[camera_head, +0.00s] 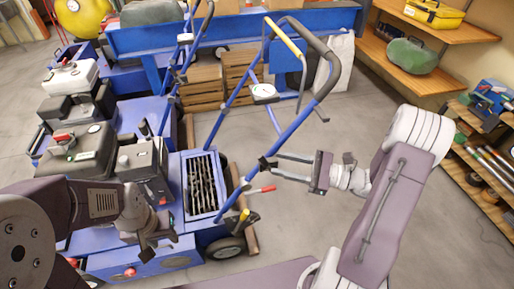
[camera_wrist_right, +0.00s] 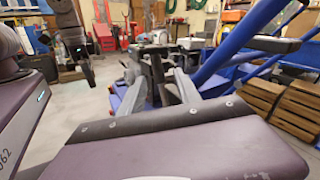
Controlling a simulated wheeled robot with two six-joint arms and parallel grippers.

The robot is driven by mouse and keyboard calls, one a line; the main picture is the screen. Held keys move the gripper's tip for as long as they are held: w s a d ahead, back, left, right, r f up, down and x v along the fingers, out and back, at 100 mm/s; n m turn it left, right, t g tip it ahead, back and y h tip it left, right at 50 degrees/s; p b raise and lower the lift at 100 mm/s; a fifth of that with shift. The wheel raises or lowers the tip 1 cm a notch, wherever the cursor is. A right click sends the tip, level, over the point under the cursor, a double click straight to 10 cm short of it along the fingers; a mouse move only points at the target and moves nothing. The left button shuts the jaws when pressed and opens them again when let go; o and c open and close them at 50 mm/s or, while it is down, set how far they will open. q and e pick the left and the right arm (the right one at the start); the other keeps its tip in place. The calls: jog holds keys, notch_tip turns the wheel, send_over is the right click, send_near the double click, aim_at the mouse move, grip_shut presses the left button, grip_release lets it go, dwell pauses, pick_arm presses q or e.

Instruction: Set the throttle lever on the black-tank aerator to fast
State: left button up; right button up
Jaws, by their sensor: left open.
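The black-tank aerator (camera_head: 203,233) is the nearest blue machine, with its black tank (camera_head: 82,148) on the engine at left. Its blue handle bar (camera_head: 298,118) rises to the right. A black bracket (camera_head: 265,164) sits on the bar; a red-tipped lever (camera_head: 262,190) and a yellow-tipped lever (camera_head: 243,215) show lower down. I cannot tell which is the throttle lever or read its setting. My right gripper (camera_head: 275,164) is open, its fingertips close to the bracket; contact is unclear. In the right wrist view its fingers (camera_wrist_right: 160,90) face the bar. My left gripper (camera_head: 158,241) is open above the deck.
A white-tank aerator (camera_head: 70,77) stands behind, with more machines beyond. Wooden crates (camera_head: 202,87) and a pale sack (camera_head: 340,62) stand behind the handle. Shelves (camera_head: 425,83) line the right wall. The grey floor right of the handle is clear apart from my arm.

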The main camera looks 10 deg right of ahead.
aim_at(265, 161)
jog(key=shift+a+r, duration=0.15)
jog(key=shift+a, duration=0.1)
jog(key=b+x, duration=0.3)
jog(key=x, duration=0.4)
jog(key=shift+w+a, duration=0.1)
jog(key=shift+a, duration=0.25)
jog(key=shift+w+a, duration=0.3)
jog(key=shift+a, duration=0.1)
grip_shut()
dwell(0.5)
